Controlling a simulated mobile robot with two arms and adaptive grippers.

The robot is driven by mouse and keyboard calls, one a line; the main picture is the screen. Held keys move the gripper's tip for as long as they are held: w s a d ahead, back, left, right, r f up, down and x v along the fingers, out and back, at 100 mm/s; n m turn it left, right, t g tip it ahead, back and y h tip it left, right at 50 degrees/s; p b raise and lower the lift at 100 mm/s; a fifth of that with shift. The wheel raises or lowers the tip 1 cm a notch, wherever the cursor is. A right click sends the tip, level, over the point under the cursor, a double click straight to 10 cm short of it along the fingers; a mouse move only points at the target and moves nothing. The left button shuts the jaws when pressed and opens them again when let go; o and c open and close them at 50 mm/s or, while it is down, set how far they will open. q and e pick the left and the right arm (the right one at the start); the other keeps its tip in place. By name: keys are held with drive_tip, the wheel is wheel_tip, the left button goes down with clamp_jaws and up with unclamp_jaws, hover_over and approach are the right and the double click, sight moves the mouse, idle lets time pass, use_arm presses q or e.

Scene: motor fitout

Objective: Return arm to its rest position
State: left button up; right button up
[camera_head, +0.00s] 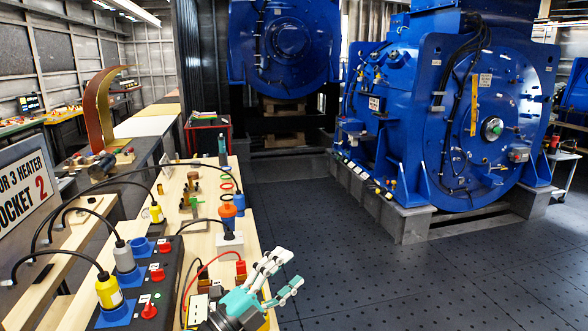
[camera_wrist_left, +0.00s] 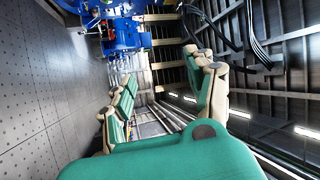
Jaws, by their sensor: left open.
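My left gripper (camera_head: 275,274) shows at the bottom middle of the head view. Its teal and white fingers are spread and point up and to the right, beside the right edge of the wooden bench. In the left wrist view its fingers (camera_wrist_left: 165,90) stand apart with nothing between them. The gripper is empty. Behind it in the wrist view are a dark ribbed wall and a blue machine (camera_wrist_left: 125,35). My right gripper is not in view.
The wooden bench (camera_head: 205,245) holds plugs, cables and a black socket box (camera_head: 150,285) with yellow (camera_head: 108,290) and grey connectors. Big blue motors (camera_head: 440,115) stand on grey blocks at the back. The dark floor (camera_head: 370,265) right of the bench is clear.

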use_arm(q)
drive_tip(key=s+a+f+n+y, duration=0.3)
drive_tip(key=a+f+n+y, duration=0.4)
drive_tip(key=n+y, duration=0.15)
drive_tip(key=s+a+f+n+y, duration=0.3)
drive_tip(key=a+f+n+y, duration=0.45)
drive_tip(key=n, duration=0.25)
drive_tip(key=s+a+f+n+g, duration=0.2)
drive_tip(key=s+f+g, duration=0.4)
drive_tip(key=s, duration=0.7)
drive_tip(key=s+a+f+n+g, duration=0.2)
drive_tip(key=s+f+g, duration=0.3)
drive_tip(key=s+f, duration=0.5)
drive_tip(key=s+f+g, duration=0.1)
drive_tip(key=s+f, duration=0.1)
drive_tip(key=f, duration=0.9)
drive_tip(key=s+f, duration=0.2)
drive_tip(key=f, duration=1)
drive_tip(key=s+a+f+g, duration=0.1)
drive_tip(key=s+a+f, duration=0.2)
drive_tip(key=s+f, duration=1.4)
drive_tip(key=shift+a, duration=0.15)
